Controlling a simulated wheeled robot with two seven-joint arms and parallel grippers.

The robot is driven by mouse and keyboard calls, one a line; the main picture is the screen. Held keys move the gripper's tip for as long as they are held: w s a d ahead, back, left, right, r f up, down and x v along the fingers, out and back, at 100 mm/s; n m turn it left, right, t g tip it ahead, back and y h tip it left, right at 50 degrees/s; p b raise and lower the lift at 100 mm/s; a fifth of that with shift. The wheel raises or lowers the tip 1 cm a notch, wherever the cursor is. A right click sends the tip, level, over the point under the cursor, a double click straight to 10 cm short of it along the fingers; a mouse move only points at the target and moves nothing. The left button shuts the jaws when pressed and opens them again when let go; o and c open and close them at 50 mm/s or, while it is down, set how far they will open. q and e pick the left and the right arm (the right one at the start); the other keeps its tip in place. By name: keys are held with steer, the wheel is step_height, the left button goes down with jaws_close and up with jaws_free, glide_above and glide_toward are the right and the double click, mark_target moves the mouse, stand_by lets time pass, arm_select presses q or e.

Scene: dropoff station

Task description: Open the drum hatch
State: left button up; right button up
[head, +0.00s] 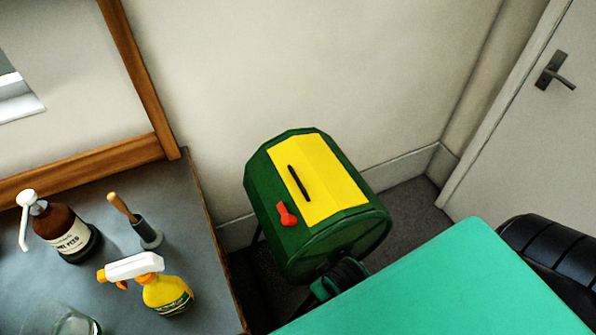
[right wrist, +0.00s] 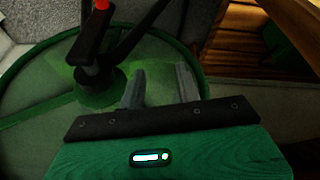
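The dark green drum (head: 340,240) stands tilted against the wall in the head view. Its yellow hatch (head: 325,180) lies flush and closed, with a black bar handle (head: 298,183) on it. A red latch (head: 286,214) sits beside the hatch's lower left edge. In the right wrist view the drum's round green end (right wrist: 50,100) fills the left, with a black crank (right wrist: 100,60) and something red on it. My right gripper (right wrist: 160,86) is in front of that end, its grey fingers apart with nothing between them. My left gripper is not in view.
A grey table (head: 195,230) at left holds a brown pump bottle (head: 68,232), a yellow spray bottle (head: 165,293), a wooden-handled tool (head: 140,222) and a glass (head: 70,322). A door (head: 535,110) is at right. A wall is close behind the drum.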

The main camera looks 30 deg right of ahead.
step_height(320, 180, up, 14)
steer(key=f+t, duration=0.1)
steer(key=w+r+t, duration=0.2)
steer(key=w, duration=0.1)
steer(key=w+d+r+t, duration=0.1)
steer(key=w+r+t, duration=0.1)
steer(key=w+r, duration=0.1)
steer(key=w+r+t+h, duration=0.1)
steer(key=w+r+t, duration=0.1)
steer(key=w, duration=0.3)
steer(key=shift+d+r+n, duration=0.2)
steer(key=shift+d+n, duration=0.1)
steer(key=w+a+r+n+t+y, duration=0.1)
steer(key=w+a+r+n+t, duration=0.15)
steer(key=w+r+t, duration=0.5)
steer(key=w+a+r+n+t+y, duration=0.1)
steer(key=w+a+r+n+y, duration=0.15)
steer(key=r+n+y, duration=0.35)
steer(key=w+a+r+n+t+y, duration=0.1)
steer(key=a+r+n+y, duration=0.3)
steer(key=r, duration=0.4)
steer(key=s+a+r+n+g+y, duration=0.1)
steer(key=a+r+n+g+y, duration=0.1)
steer(key=a+n+g+y, duration=0.45)
steer(key=n+g+h, duration=1.3)
steer(key=g+h, duration=0.1)
glide_toward(297, 177)
steer(key=p+x, duration=0.2)
steer(key=x, duration=0.6)
steer(key=shift+p, duration=0.4)
